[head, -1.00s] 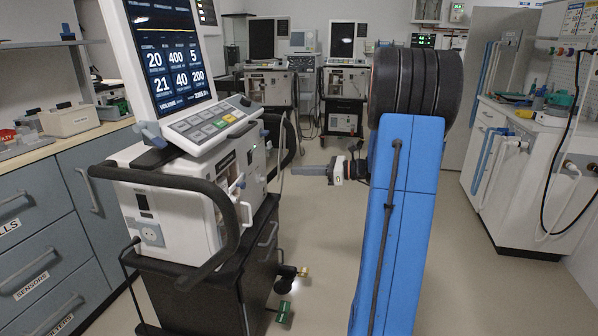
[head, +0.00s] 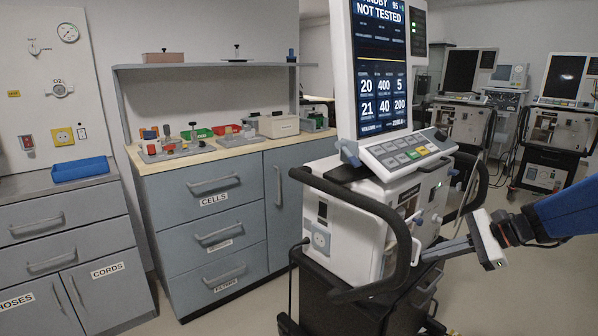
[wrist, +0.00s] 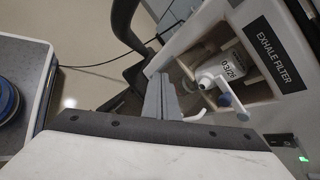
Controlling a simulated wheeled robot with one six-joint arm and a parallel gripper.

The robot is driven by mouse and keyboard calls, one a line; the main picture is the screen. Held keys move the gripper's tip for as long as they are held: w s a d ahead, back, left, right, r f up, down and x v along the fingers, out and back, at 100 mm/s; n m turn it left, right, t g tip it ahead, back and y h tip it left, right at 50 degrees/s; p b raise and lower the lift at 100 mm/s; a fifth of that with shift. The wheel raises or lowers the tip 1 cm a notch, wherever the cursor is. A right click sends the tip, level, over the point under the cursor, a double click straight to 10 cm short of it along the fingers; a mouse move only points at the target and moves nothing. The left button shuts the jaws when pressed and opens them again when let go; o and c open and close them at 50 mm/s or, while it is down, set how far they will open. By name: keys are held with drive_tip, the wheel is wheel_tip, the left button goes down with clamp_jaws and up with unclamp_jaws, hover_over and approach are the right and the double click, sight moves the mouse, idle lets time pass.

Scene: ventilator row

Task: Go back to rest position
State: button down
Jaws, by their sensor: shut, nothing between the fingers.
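My gripper (head: 426,254) is shut and empty. In the head view its grey fingers point left, in front of the right side of the near ventilator (head: 345,205). I cannot tell whether they touch it. In the wrist view the closed fingers (wrist: 160,82) lie beside an open compartment labelled EXHALE FILTER (wrist: 276,54). A white part marked 03/26 (wrist: 228,68) sits in that compartment. My blue arm reaches in from the right edge of the head view.
The ventilator's black handle (head: 403,240) curves close to my gripper. A drawer cabinet (head: 215,215) with small parts on top stands left. A blue tray (head: 81,169) lies on the far-left counter. More ventilators (head: 560,130) stand at the back right. Floor is clear at lower right.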

drive_tip(key=s+a+f+n+g+h, duration=0.1)
drive_tip(key=s+a+n+h, duration=0.1)
drive_tip(key=s+a+n, duration=0.3)
drive_tip(key=s+a+f+n+g+h, duration=0.1)
drive_tip(key=s+a+f+n+h, duration=0.1)
drive_tip(key=s, duration=0.5)
drive_tip(key=s+d+f+n+t+h, duration=0.1)
drive_tip(key=s+n+h, duration=0.4)
drive_tip(key=s+n, duration=0.5)
drive_tip(key=shift+d+n+t+h, duration=0.3)
drive_tip(key=shift+d+t, duration=0.1)
drive_tip(key=shift+d, duration=0.3)
